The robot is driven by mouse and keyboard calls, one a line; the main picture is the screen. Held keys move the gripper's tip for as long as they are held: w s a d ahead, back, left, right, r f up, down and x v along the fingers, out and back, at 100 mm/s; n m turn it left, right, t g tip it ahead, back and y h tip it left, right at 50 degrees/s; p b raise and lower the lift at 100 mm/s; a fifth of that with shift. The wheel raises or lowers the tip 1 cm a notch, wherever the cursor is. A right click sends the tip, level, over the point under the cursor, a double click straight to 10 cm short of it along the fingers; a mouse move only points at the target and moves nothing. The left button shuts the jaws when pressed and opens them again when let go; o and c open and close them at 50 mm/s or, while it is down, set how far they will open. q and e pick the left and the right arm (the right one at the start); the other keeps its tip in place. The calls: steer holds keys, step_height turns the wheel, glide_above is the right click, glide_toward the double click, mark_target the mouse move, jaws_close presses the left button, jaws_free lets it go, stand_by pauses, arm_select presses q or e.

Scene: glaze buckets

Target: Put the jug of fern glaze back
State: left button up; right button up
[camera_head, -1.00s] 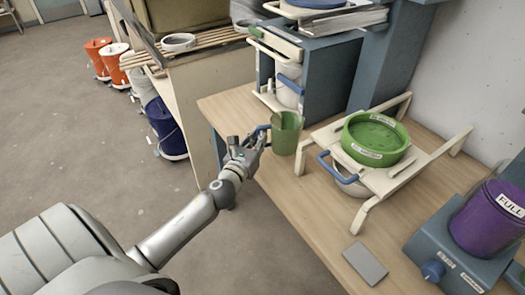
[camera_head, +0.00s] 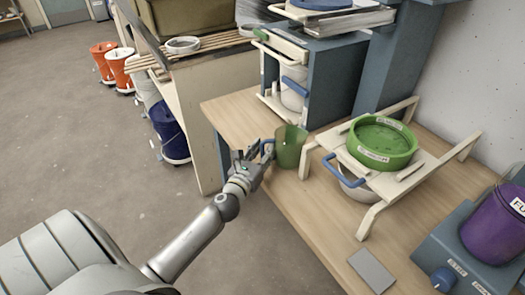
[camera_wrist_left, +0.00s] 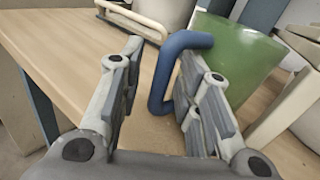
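The green jug (camera_head: 291,147) stands upright on the wooden bench, its blue handle (camera_head: 267,148) facing my left gripper. My left gripper (camera_head: 250,158) is at the bench's left edge, beside the handle. In the left wrist view its fingers (camera_wrist_left: 158,90) are spread apart. The handle (camera_wrist_left: 184,42) reaches in between them, close to the right finger, with clear space to the left finger. The jug's green wall (camera_wrist_left: 238,58) is beyond the right finger. No label on the jug is readable. My right gripper is in neither view.
A green sieve (camera_head: 380,143) sits on a wooden stand (camera_head: 428,161) over a pale, blue-handled container (camera_head: 354,184). A blue-grey cabinet (camera_head: 335,75) stands behind the jug. A purple bucket (camera_head: 492,230) is at right. A grey slab (camera_head: 371,269) lies on the front bench.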

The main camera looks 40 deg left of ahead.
arm_select(q)
steer(key=shift+r, duration=0.1)
steer(key=shift+s, duration=0.15)
steer(key=s+d+b, duration=0.2)
steer(key=s, duration=1)
steer(key=s+d+f+n+g, duration=0.1)
steer(key=s+f+n+g, duration=0.3)
steer(key=f, duration=0.8)
steer(key=s+d+f+n+g+h, duration=0.15)
steer(key=f+n, duration=0.45)
steer(key=f, duration=0.6)
steer(key=s+d+f+n+g, duration=0.2)
steer(key=s+f+n+g, duration=0.3)
steer(key=f, duration=0.7)
steer(key=s+d+f+n+g+h, duration=0.1)
steer(key=s+d+f+n+g, duration=0.2)
steer(key=s+f+n, duration=0.4)
steer(key=s+d+f+n+g+h, duration=0.1)
steer(key=s+d+f+n+g, duration=0.2)
steer(key=s, duration=1.6)
step_height(320, 180, down, 9)
steer(key=d+n, duration=0.2)
steer(key=n, duration=0.3)
steer(key=shift+s+r+n, duration=0.15)
steer(key=shift+s+n, duration=0.1)
steer(key=shift+n, duration=0.05)
